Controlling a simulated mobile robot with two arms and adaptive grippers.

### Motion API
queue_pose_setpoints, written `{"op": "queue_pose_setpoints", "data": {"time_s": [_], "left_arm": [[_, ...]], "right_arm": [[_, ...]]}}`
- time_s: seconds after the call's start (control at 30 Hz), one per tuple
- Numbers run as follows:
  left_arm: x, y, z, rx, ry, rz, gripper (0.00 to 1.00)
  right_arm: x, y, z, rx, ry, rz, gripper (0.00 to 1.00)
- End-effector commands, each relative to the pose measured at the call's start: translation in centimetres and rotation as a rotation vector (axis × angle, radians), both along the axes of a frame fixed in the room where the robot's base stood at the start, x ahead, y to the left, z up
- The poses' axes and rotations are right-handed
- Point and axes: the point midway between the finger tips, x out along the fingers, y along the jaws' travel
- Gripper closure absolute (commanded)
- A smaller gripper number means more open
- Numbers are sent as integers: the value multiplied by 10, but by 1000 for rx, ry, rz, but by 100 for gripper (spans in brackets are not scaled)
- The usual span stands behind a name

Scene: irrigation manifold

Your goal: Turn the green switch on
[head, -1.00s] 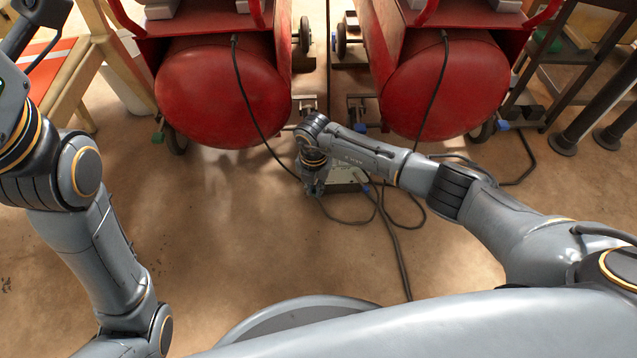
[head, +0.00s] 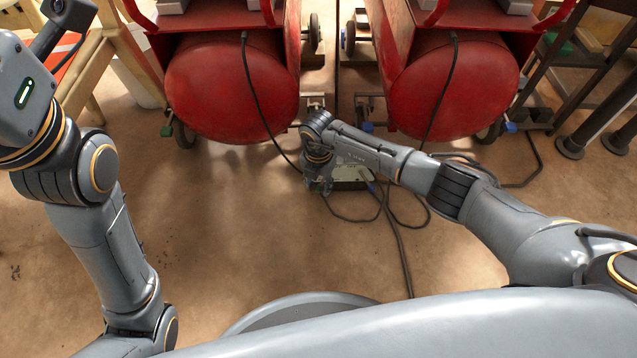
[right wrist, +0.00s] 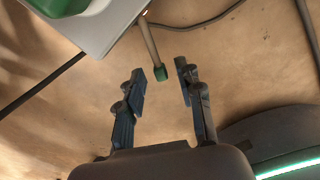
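A pale grey box (head: 350,174) lies on the floor, partly hidden behind my right arm in the head view. In the right wrist view its corner (right wrist: 103,27) is at the top left, with a green part (right wrist: 60,4) cut by the frame edge. A thin lever with a green tip (right wrist: 160,73) sticks out beside the box. My right gripper (right wrist: 160,86) is open, and the green tip appears in the gap between its fingertips; I cannot tell whether it touches them. In the head view the right gripper (head: 319,184) is beside the box. My left gripper's fingers are out of view.
Two red tanks (head: 232,95) (head: 455,90) on wheels stand behind the box. Black cables (head: 400,250) run over the floor around it. A wooden frame (head: 112,65) is at the left and a dark metal rack (head: 590,85) at the right.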

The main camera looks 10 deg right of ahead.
Motion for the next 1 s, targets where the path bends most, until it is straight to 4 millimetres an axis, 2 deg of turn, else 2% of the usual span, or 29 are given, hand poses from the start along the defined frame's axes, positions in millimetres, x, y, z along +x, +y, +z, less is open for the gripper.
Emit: {"op": "queue_pose_setpoints", "data": {"time_s": [0.27, 0.37, 0.7, 0.83, 1.0], "left_arm": [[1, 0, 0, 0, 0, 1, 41], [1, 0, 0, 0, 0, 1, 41], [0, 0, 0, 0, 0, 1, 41], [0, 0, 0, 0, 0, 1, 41], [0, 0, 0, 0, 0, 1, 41]], "right_arm": [[1, 0, 7, 1, -2, 2, 64], [2, -1, 21, 0, -4, 2, 64], [1, 0, 91, 0, -4, 1, 64], [1, 0, 109, 1, -2, 1, 64], [0, 0, 119, 0, 0, 0, 64]]}}
